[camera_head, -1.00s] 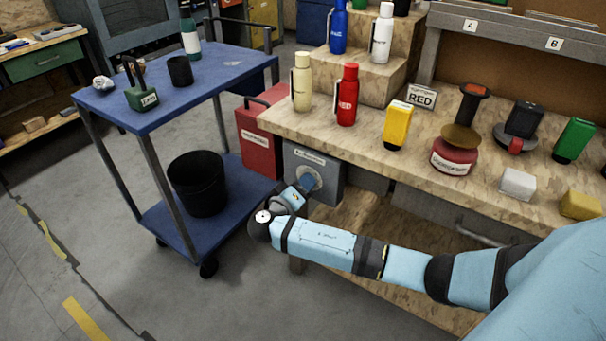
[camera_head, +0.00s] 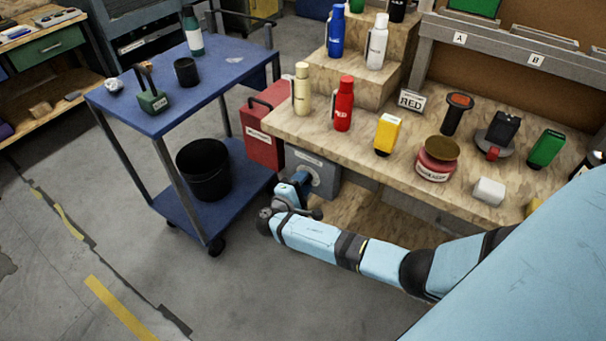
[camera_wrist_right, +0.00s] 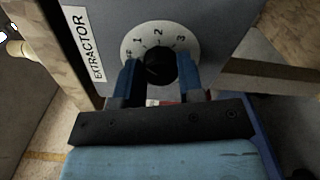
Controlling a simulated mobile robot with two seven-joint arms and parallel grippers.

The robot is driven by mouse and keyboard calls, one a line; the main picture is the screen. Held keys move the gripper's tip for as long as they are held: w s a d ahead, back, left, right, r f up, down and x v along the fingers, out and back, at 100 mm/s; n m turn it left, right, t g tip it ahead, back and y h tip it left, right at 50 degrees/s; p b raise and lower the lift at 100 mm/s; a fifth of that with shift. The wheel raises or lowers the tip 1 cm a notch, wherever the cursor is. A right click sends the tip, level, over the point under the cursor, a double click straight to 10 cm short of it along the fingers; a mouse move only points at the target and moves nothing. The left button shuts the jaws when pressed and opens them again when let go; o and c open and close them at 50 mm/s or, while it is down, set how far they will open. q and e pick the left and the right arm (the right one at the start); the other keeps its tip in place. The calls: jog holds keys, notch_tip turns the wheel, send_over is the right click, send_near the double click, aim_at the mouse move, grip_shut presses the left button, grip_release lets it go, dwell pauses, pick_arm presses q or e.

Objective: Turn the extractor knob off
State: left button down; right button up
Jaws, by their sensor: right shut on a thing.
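The extractor box (camera_head: 322,178) is a grey panel under the wooden bench's front left corner. In the right wrist view its label (camera_wrist_right: 87,45) reads EXTRACTOR. Its white dial (camera_wrist_right: 132,41) shows the numbers 1, 2 and 3, with a small partly hidden mark at the left. The black knob (camera_wrist_right: 160,66) sits at the dial's middle. My right gripper (camera_wrist_right: 160,75) is shut on the knob, one blue finger on each side. In the head view the right gripper (camera_head: 302,179) reaches the box front. I cannot clearly read the knob's pointer. My left gripper is not in view.
A blue cart (camera_head: 160,120) with a black bin (camera_head: 204,170) stands left of my right arm. A red box (camera_head: 262,140) is beside the extractor box. Bottles, including a red one (camera_head: 344,105), stand on the bench above. Floor in front of the cart is clear.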

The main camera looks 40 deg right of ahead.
pick_arm(q)
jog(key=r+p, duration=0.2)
jog(key=p, duration=0.3)
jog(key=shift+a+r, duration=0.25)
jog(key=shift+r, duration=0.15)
pick_arm(e)
jog(key=n, duration=0.6)
jog(key=shift+n, duration=0.4)
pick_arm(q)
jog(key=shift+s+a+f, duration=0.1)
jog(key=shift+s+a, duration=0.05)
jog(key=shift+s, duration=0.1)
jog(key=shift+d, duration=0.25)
pick_arm(e)
jog(key=o, duration=0.9)
jog(key=shift+a, duration=0.1)
